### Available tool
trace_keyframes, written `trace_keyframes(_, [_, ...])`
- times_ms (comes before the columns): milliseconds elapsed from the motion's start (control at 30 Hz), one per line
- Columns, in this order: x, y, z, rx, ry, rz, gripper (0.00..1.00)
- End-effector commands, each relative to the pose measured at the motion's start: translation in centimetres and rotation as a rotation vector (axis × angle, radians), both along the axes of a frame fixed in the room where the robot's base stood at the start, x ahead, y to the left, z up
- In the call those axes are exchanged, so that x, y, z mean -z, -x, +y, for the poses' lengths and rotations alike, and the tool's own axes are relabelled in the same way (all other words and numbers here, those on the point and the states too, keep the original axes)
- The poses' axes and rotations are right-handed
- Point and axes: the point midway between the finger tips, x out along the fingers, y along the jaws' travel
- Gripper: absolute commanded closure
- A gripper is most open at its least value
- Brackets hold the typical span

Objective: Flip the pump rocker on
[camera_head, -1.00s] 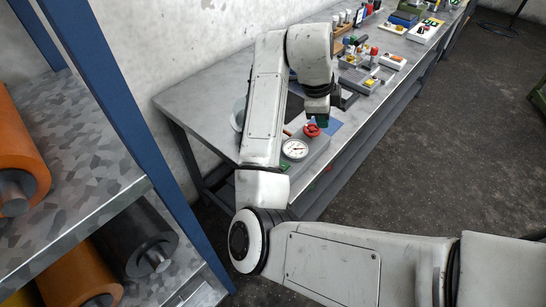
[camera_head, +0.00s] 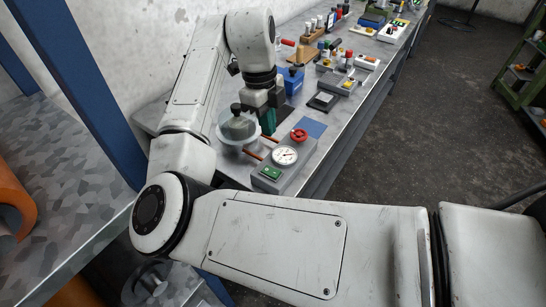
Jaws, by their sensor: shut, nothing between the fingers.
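The grey pump box (camera_head: 291,172) stands at the near end of the workbench. A green rocker (camera_head: 271,173) is on its lower front part, beside a round white gauge (camera_head: 285,155) and a red knob (camera_head: 299,135). I cannot tell which way the rocker is tipped. The fingertips are partly hard to make out.
A glass bell jar (camera_head: 238,128) with a dark knob stands left of the pump box, with copper pipes between. A blue bottle (camera_head: 293,80), a black scale (camera_head: 324,100) and several tools stand further back. A shelf rack (camera_head: 60,160) is at left.

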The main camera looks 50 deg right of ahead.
Motion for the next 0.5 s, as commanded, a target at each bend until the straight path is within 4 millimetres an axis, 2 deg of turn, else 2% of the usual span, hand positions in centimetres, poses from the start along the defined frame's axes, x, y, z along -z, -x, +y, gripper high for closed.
trace_keyframes(167, [1.6,0.3,0.0,-0.001,-0.001,0.002,1.0])
trace_keyframes(500, [8.0,1.2,0.0,-0.002,-0.001,0.004,1.0])
